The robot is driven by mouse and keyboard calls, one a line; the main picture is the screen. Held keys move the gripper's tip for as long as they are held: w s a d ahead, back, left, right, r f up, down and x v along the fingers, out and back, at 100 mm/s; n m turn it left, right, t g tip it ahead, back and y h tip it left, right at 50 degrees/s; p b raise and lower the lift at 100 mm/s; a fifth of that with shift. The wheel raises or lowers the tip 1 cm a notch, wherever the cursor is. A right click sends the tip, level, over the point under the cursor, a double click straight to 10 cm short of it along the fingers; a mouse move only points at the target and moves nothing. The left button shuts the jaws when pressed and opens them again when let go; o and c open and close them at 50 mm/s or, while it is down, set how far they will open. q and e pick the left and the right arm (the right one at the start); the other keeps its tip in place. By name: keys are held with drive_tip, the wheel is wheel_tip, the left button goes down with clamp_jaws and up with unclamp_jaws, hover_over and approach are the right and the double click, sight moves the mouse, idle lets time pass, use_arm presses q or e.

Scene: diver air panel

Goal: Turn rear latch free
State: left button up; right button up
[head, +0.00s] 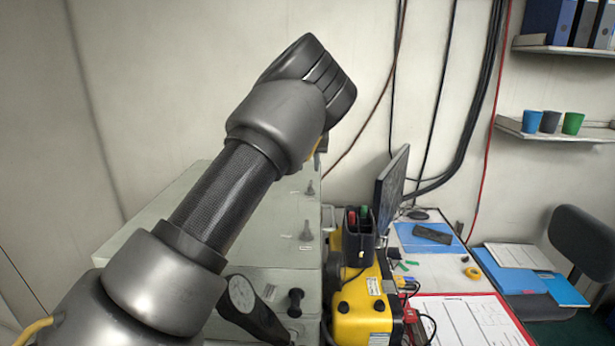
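The air panel is a pale grey-green box (150,222) at the centre left, partly covered by my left arm. Two small grey fittings show near its right edge, a nearer one (307,231) and a farther one (310,188). I cannot tell whether either is the rear latch. My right gripper is out of view.
A desk with papers (465,320), a chair (585,240) and shelves with cups (550,121) are at right.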

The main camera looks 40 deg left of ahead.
sight(310, 183)
use_arm(q)
drive_tip(key=p+x, duration=0.1)
drive_tip(key=x, duration=0.4)
drive_tip(key=shift+w+a+f+p, duration=0.1)
drive_tip(key=shift+a+f+p, duration=0.05)
drive_tip(key=shift+f+p, duration=0.15)
drive_tip(key=shift+w+f, duration=0.2)
drive_tip(key=shift+f, duration=0.3)
clamp_jaws()
